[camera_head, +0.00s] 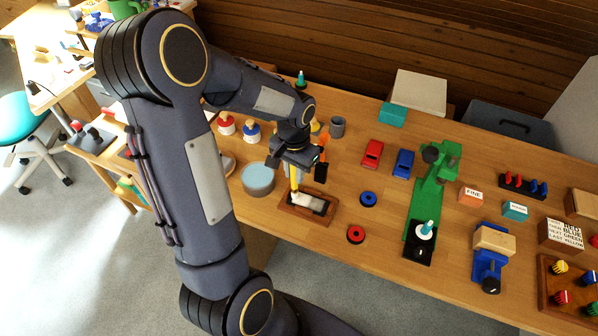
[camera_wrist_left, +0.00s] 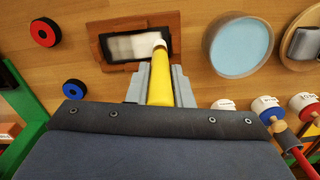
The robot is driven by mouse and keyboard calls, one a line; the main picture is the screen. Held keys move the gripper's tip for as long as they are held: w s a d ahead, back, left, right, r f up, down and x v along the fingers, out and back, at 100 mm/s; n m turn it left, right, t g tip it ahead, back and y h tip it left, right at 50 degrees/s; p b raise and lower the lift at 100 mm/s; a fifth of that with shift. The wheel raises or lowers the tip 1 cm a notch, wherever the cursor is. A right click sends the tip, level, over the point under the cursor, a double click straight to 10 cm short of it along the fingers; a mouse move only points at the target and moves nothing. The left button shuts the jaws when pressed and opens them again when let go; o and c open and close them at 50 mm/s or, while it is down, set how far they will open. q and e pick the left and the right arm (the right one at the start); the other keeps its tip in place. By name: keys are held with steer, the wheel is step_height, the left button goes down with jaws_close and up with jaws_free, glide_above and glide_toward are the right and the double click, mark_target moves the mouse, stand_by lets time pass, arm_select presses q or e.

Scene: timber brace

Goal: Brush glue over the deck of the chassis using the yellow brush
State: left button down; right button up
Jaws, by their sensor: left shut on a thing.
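My left gripper (camera_head: 295,165) is shut on the yellow brush (camera_head: 294,180), whose handle shows between the fingers in the left wrist view (camera_wrist_left: 158,85). The brush points down, and its pale tip (camera_wrist_left: 159,45) is at the deck of the chassis (camera_wrist_left: 130,47), by one end. Whether the tip touches cannot be told for sure. The chassis lies in a brown wooden tray (camera_wrist_left: 104,28). A whitish layer covers much of its dark deck, with dark edges showing. My right gripper is not in view.
A round tub with a light blue top (camera_head: 258,177) stands left of the tray. Blue (camera_head: 368,199) and red (camera_head: 356,235) rings lie to its right. Red (camera_head: 372,154) and blue (camera_head: 403,164) cars and a green press (camera_head: 430,190) stand farther right.

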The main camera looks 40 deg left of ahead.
arm_select(q)
steer(key=shift+w+d, duration=0.95)
steer(key=shift+d, duration=3)
steer(key=shift+s+a+f, duration=0.1)
steer(key=shift+s+a, duration=0.25)
steer(key=shift+a, duration=0.95)
steer(key=shift+s+a+r, duration=0.1)
steer(key=shift+s+a, duration=0.2)
steer(key=shift+a, duration=1)
steer(key=shift+s+a+f, duration=0.1)
steer(key=shift+s+a, duration=0.25)
steer(key=shift+a, duration=0.95)
steer(key=w+d+b, duration=0.1)
steer(key=w+d, duration=0.1)
steer(key=d, duration=0.5)
steer(key=shift+d, duration=0.4)
step_height(320, 180, up, 6)
steer(key=p, duration=0.4)
steer(key=shift+p, duration=0.35)
